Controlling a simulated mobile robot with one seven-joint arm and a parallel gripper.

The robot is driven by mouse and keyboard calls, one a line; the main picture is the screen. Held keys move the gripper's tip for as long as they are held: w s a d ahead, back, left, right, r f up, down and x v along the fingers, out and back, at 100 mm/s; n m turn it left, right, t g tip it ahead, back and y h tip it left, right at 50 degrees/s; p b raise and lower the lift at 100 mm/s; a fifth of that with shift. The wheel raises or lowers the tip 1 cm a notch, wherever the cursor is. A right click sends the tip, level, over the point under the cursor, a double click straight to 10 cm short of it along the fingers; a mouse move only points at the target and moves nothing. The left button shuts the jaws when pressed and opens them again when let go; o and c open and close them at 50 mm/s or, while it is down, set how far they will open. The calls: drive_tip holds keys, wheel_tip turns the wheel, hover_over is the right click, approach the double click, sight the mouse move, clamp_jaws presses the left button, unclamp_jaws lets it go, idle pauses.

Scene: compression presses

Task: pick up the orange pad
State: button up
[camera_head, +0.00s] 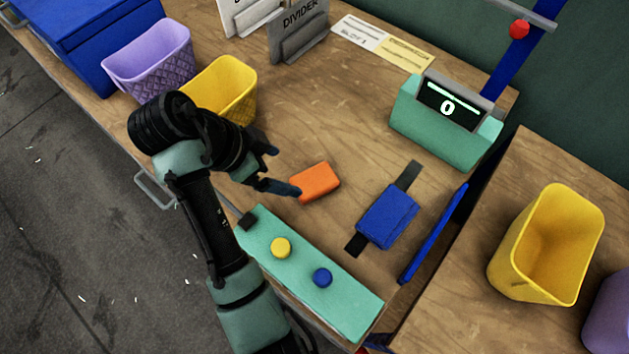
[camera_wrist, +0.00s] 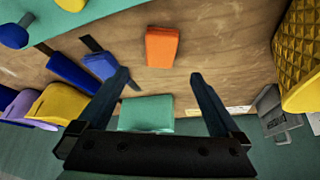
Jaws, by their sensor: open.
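The orange pad (camera_head: 317,182) lies flat on the wooden table, left of the blue pad in the head view. In the wrist view the orange pad (camera_wrist: 162,47) is beyond the fingertips and between their lines, with clear wood around it. My gripper (camera_head: 283,170) is open and empty, just left of the orange pad in the head view. One fingertip overlaps the pad's left edge there; I cannot tell whether it touches. In the wrist view my gripper (camera_wrist: 158,77) has its two fingers wide apart.
A green panel (camera_head: 353,301) with yellow and blue knobs lies in front. A blue pad (camera_head: 388,216) with dark straps lies to the right, and a green display unit (camera_head: 435,134) reading 0 stands behind. A yellow basket (camera_head: 226,86) and a purple basket (camera_head: 152,62) stand left.

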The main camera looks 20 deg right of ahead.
drive_tip(key=b, duration=0.1)
hover_over(310, 181)
drive_tip(key=a, duration=0.3)
drive_tip(key=f, duration=0.5)
drive_tip(key=shift+s+d+f, duration=0.1)
drive_tip(key=shift+s+f, duration=0.15)
drive_tip(key=shift+s, duration=0.05)
drive_tip(key=shift+x, duration=2.75)
drive_tip(key=shift+c, duration=0.3)
drive_tip(key=c, duration=1.3)
wheel_tip(310, 181, up, 10)
drive_tip(key=shift+c, duration=0.2)
